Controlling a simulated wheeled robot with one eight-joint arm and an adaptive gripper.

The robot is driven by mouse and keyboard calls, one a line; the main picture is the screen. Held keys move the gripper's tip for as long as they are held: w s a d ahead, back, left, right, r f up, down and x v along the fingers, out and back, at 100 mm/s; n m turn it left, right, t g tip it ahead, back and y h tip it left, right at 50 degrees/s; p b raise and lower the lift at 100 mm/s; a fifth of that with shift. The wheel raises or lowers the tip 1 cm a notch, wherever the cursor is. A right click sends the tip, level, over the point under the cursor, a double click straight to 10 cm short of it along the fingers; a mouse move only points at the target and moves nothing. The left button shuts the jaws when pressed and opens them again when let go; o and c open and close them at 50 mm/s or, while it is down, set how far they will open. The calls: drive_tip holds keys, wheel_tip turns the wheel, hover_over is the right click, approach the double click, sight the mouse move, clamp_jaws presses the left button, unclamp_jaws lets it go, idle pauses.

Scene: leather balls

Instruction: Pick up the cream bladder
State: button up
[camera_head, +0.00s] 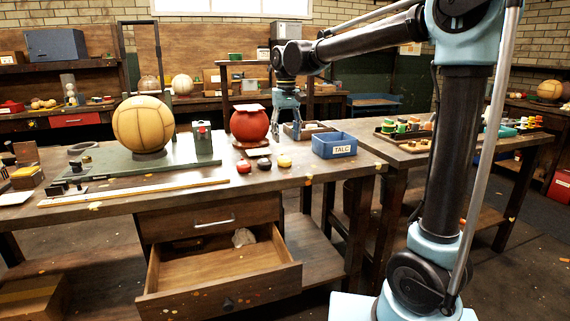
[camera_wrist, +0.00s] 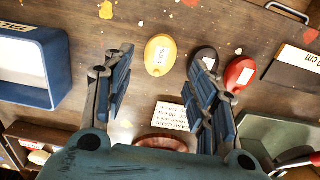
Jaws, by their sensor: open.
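A small pale, crumpled thing (camera_head: 243,237), which looks like the cream bladder, lies at the back of the open drawer (camera_head: 222,283) under the workbench. The bench's edge shades it, and I cannot make out its full shape. It does not show in the wrist view. My gripper (camera_head: 286,136) points down over the bench top, above and to the right of the drawer, between the red ball (camera_head: 249,124) and the blue TALC box (camera_head: 334,145). In the wrist view my gripper (camera_wrist: 160,78) has its fingers spread, with nothing held between them.
Yellow (camera_wrist: 160,55), black (camera_wrist: 204,58) and red (camera_wrist: 239,75) discs lie on the bench near my gripper. A printed card (camera_wrist: 172,122) also lies there. A tan ball (camera_head: 143,124) stands at the left. The drawer's front juts out from the bench.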

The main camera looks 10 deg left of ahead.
sight(285, 158)
drive_tip(key=shift+a+f, duration=0.2)
drive_tip(key=shift+f, duration=4.6)
drive_tip(key=shift+c, duration=0.2)
drive_tip(key=c, duration=0.7)
